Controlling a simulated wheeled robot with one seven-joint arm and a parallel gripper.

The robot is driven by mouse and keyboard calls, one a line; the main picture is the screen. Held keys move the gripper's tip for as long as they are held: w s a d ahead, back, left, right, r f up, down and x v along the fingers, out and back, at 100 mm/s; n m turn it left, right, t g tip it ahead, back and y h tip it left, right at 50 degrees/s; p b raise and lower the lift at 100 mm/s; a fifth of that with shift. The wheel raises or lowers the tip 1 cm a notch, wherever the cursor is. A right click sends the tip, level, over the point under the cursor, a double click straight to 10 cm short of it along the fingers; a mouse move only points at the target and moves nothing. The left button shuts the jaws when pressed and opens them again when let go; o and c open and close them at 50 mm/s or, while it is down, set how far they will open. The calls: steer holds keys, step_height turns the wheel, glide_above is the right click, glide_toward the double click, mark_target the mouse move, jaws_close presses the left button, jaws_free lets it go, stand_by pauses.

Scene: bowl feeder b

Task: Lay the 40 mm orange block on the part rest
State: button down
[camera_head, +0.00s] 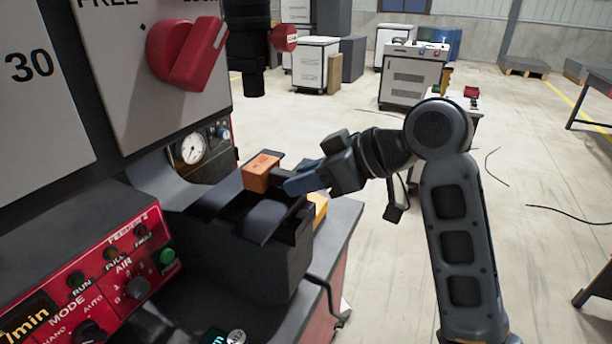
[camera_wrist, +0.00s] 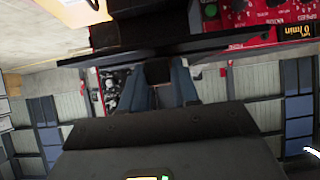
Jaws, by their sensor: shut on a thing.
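The orange block (camera_head: 261,173) is at the tip of my gripper (camera_head: 287,182) in the head view. My gripper is shut on it, reaching in from the right with blue fingers. The block appears above the dark flat plates (camera_head: 266,218) on top of the dark grey box, which may be the part rest. I cannot tell whether it touches them. In the wrist view, the two blue-grey fingers (camera_wrist: 165,88) have a dark brownish face between them, seemingly the block (camera_wrist: 158,72).
A red control panel (camera_head: 100,265) with knobs stands at lower left, below a large grey panel with a red rotary handle (camera_head: 187,53). A pressure gauge (camera_head: 192,148) is behind the block. A yellow part (camera_head: 318,207) shows beside the dark box. Open floor lies right.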

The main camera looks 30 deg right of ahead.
steer(key=shift+f, duration=0.15)
steer(key=c, duration=0.8)
jaws_free()
steer(key=shift+o, duration=0.2)
